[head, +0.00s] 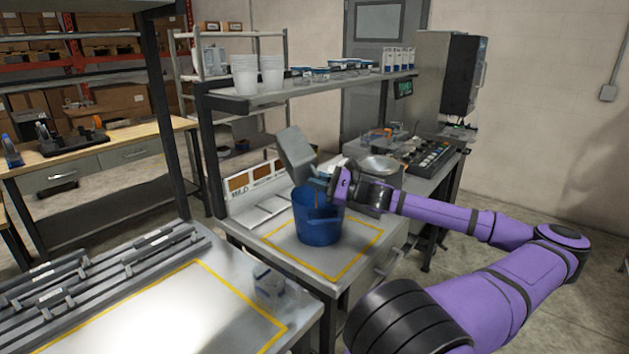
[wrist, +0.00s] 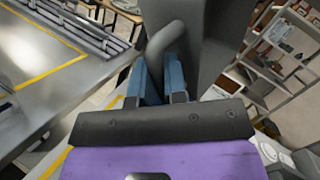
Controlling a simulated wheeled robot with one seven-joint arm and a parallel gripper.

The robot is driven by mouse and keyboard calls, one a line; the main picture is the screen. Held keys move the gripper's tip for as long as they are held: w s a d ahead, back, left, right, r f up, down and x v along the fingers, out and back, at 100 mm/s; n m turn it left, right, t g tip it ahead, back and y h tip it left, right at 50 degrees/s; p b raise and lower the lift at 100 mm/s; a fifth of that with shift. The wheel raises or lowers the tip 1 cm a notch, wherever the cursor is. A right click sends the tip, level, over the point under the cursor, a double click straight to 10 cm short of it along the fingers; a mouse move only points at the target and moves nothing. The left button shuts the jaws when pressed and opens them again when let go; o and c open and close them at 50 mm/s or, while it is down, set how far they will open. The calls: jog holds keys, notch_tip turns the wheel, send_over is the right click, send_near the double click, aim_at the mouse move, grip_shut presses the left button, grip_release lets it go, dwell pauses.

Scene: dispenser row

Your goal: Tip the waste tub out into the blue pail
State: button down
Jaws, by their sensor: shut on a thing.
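The grey waste tub (head: 295,150) is tilted above the blue pail in the head view. My gripper (head: 328,183) is shut on its handle, just above the pail's rim. In the wrist view the blue fingers of my gripper (wrist: 160,82) close around the tub's curved handle (wrist: 166,40), and the tub's grey wall (wrist: 208,40) stands right behind. The blue pail (head: 318,222) stands upright on the bench inside a yellow outline. The insides of the tub and pail are hidden, so I cannot tell what is in them.
A shelf (head: 290,92) with stacked white cups (head: 245,77) and small tubs stands behind the bench. A round metal pan (head: 379,167) is right of the pail. Bench surface in front of the pail is clear.

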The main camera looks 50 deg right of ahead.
jog(key=shift+s+d+m+t, duration=0.15)
jog(key=shift+d+m+t, duration=0.1)
jog(key=shift+m+t, duration=0.6)
jog(key=shift+s+d+m+t, duration=0.15)
jog(key=shift+d+m+t, duration=0.1)
jog(key=shift+m+t, duration=0.6)
jog(key=shift+s+d+m+t, duration=0.2)
jog(key=shift+m+t, duration=0.4)
jog(key=shift+t, duration=0.4)
jog(key=shift+w, duration=0.1)
